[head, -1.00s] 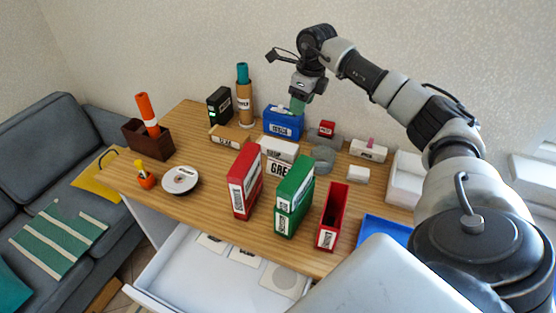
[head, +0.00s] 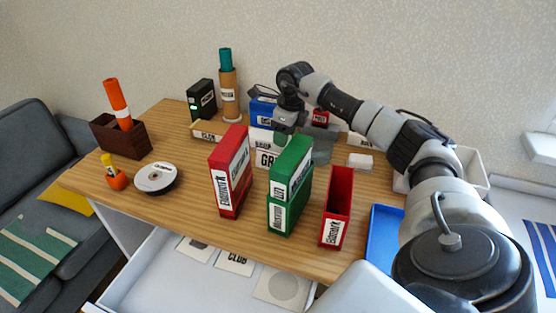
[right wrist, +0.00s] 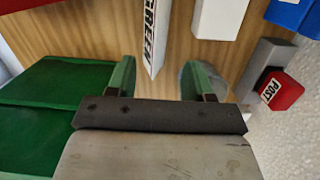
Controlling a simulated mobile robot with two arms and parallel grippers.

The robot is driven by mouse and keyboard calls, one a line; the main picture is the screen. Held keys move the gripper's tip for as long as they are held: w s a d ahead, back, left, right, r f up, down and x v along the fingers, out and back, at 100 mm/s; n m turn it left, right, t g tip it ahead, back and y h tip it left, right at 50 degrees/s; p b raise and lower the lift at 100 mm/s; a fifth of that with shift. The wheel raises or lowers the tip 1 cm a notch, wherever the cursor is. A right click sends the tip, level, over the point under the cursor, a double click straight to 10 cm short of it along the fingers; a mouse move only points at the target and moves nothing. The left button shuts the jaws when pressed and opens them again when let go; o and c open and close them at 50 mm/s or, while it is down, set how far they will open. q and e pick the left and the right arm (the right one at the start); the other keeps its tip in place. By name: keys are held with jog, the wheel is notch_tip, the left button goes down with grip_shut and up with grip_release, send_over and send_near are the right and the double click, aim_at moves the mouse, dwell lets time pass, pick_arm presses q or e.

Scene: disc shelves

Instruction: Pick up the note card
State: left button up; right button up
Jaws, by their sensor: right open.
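My right gripper (head: 284,128) is open, low over the table behind the green binder (head: 290,190). In the right wrist view its two green-tipped fingers (right wrist: 162,78) stand apart with bare wood between their tips. In the head view the same white piece (head: 266,158) is partly hidden behind the green binder. I cannot tell for sure whether it is the note card. Flat white cards, one marked "CLUB" (head: 235,263), lie in the open drawer. My left gripper is not in view.
A red binder (head: 230,175) and an open red holder (head: 337,207) flank the green binder. A grey round thing (head: 322,148) and a small red "POST" box (right wrist: 279,90) are near the gripper. The left front table is mostly clear.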

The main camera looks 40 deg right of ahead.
aim_at(278, 154)
notch_tip(278, 154, down, 2)
jog(key=shift+w+f, duration=0.1)
jog(key=shift+w, duration=0.05)
jog(key=shift+w+a+f+p, duration=0.15)
jog(key=shift+a+f, duration=0.05)
jog(key=shift+f, duration=0.7)
jog(key=shift+w+a+f+p, duration=0.15)
jog(key=shift+w+a+f, duration=0.05)
jog(key=shift+f, duration=0.65)
jog(key=shift+w+a+f+p, duration=0.15)
jog(key=shift+a+f, duration=0.05)
jog(key=shift+f, duration=0.7)
jog(key=shift+c, duration=0.3)
jog(key=shift+r, duration=0.1)
grip_shut()
